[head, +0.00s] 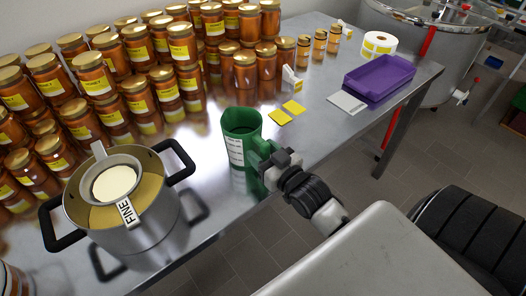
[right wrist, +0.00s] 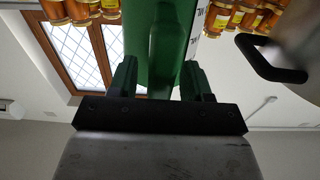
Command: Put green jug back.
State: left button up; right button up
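The green jug (head: 238,133) stands upright at the front edge of the steel table, with a white label on its side and its handle towards me. My right gripper (head: 268,162) is at that handle. In the right wrist view, the jug (right wrist: 176,25) fills the top middle, and its handle lies between the two fingers of the right gripper (right wrist: 159,80). The fingers look apart, with a narrow gap on each side of the handle. The jug's underside is hard to make out against its reflection. My left gripper is not in view.
A steel pot (head: 140,238) with black handles and a strainer marked FINE stands left of the jug. Many honey jars (head: 135,50) fill the back. Yellow cards (head: 281,117), a white pad (head: 347,103), a purple tray (head: 380,77) and a label roll (head: 379,44) lie to the right.

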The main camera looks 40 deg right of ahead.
jog(key=shift+r, duration=0.15)
jog(key=s+b, duration=0.1)
jog(key=s, duration=1)
jog(key=s+d+f+g+h, duration=0.15)
jog(key=f+g, duration=0.25)
jog(key=f, duration=1.2)
jog(key=s+f+g, duration=0.3)
jog(key=f+g, duration=0.1)
jog(key=f, duration=1.2)
jog(key=s+a+f+g, duration=0.3)
jog(key=s+f+g, duration=0.1)
jog(key=s+f, duration=0.6)
jog(key=s+a+f+n+g, duration=0.1)
jog(key=s+a+f+g, duration=0.2)
jog(key=s+f, duration=0.8)
jog(key=shift+s+n+g, duration=0.3)
jog(key=shift+s+g, duration=0.4)
jog(key=shift+g, duration=0.3)
